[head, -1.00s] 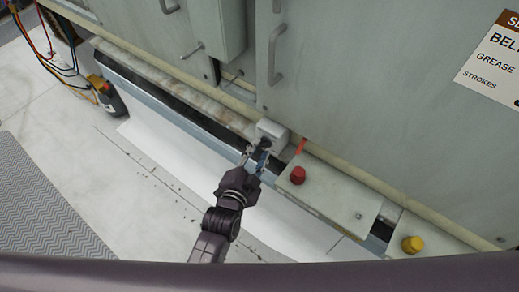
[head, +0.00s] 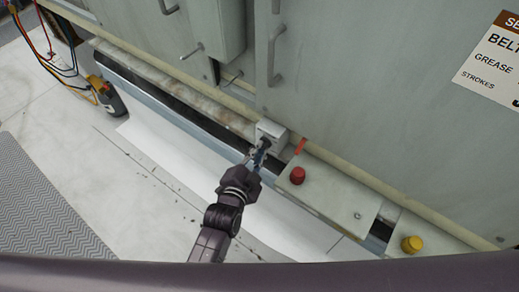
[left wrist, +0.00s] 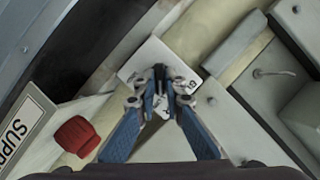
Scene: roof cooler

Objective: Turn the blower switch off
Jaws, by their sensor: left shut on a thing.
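The blower switch is a small pale grey box (head: 272,131) low on the cabinet front, on the ledge, with a dark handle (head: 265,143) on its near face. My left gripper (head: 260,153) is at the switch with its fingers shut on the handle. In the left wrist view the switch's white plate (left wrist: 137,67) shows behind the fingertips (left wrist: 160,84) of my left gripper. The blue-backed fingers hide most of the handle, so its exact angle is unclear. Small lettering on the plate is partly hidden and hard to read. My right gripper is not in view.
A red knob (head: 298,175) sits on the ledge just right of the switch, and a yellow knob (head: 412,244) is further right. An orange tag (head: 300,146) hangs beside the switch. Cabinet handles (head: 275,55) stick out above. A meter with cables (head: 112,100) stands at the left.

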